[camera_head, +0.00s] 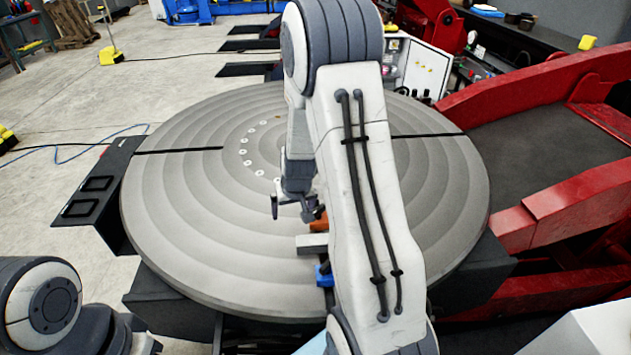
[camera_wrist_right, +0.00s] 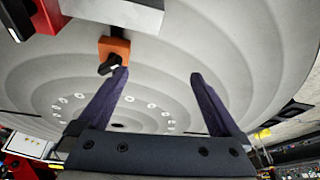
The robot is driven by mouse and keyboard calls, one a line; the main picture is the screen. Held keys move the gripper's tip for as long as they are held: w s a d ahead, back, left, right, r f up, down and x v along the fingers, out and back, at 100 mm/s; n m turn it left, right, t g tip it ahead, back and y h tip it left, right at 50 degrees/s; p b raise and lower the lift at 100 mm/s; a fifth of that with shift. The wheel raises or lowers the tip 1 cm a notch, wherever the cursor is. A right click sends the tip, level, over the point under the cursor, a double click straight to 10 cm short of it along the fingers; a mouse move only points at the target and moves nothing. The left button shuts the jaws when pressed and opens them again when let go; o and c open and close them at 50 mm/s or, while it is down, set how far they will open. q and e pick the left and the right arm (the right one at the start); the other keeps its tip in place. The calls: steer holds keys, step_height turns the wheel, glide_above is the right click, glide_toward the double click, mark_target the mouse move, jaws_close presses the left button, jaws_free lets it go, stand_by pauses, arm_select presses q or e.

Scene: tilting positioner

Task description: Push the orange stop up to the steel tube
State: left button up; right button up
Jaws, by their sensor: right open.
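The orange stop (camera_head: 318,225) sits on the round grey table, partly hidden by my right arm in the head view. In the right wrist view the orange stop (camera_wrist_right: 116,47) shows with a black knob on it. The steel tube (camera_head: 311,241) lies just in front of the stop, and the wrist view shows it (camera_wrist_right: 128,11) at the top edge.
The round table (camera_head: 190,220) has ring grooves, dark slots and a ring of small holes. A blue part (camera_head: 324,275) stands near the tube. A red part (camera_wrist_right: 45,17) shows in the wrist view. A red frame (camera_head: 560,200) stands at right. The table's left side is clear.

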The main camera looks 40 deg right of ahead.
steer(key=s+d+f+m+h+p, duration=0.1)
steer(key=d+m, duration=0.1)
steer(key=d, duration=0.6)
arm_select(q)
steer(key=shift+r, duration=1.2)
arm_select(e)
steer(key=shift+d+x, duration=0.2)
steer(key=shift+x, duration=5.15)
steer(key=shift+s, duration=0.2)
jaws_close()
